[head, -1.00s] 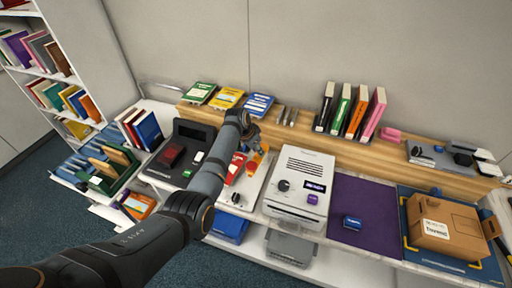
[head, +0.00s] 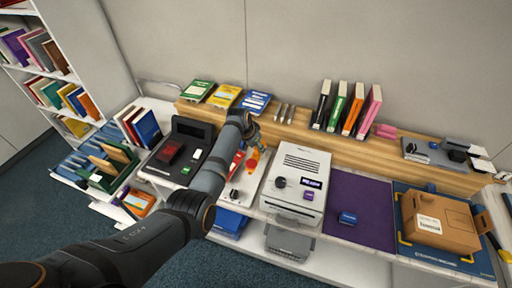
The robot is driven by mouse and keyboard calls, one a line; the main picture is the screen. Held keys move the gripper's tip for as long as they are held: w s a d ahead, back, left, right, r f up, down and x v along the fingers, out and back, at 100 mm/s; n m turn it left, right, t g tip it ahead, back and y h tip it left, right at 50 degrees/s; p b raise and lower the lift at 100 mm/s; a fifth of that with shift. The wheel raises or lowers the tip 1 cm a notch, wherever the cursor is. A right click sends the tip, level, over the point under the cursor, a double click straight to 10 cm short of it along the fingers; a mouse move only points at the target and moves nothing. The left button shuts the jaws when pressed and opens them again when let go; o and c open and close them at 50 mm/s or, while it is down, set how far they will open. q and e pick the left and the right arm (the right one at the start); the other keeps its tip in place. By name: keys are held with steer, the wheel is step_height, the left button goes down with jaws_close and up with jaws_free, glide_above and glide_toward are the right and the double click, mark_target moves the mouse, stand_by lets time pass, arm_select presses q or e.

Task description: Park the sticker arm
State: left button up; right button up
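A device with red and orange parts, which I take to be the sticker arm (head: 253,164), stands on a white base (head: 244,186) left of the white machine. My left arm hides much of it. My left gripper (head: 253,132) is above and just behind the orange part. Its fingers are small and dark here, so I cannot tell whether they are open or shut, or whether they touch the device. My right gripper is not in view.
A white machine (head: 298,160) with a dark knob and small display stands to the right. A cardboard box (head: 438,218) is at the far right. Books stand on the wooden ledge (head: 300,128) behind.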

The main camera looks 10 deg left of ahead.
arm_select(q)
steer(key=shift+s, duration=0.1)
steer(key=v, duration=1.2)
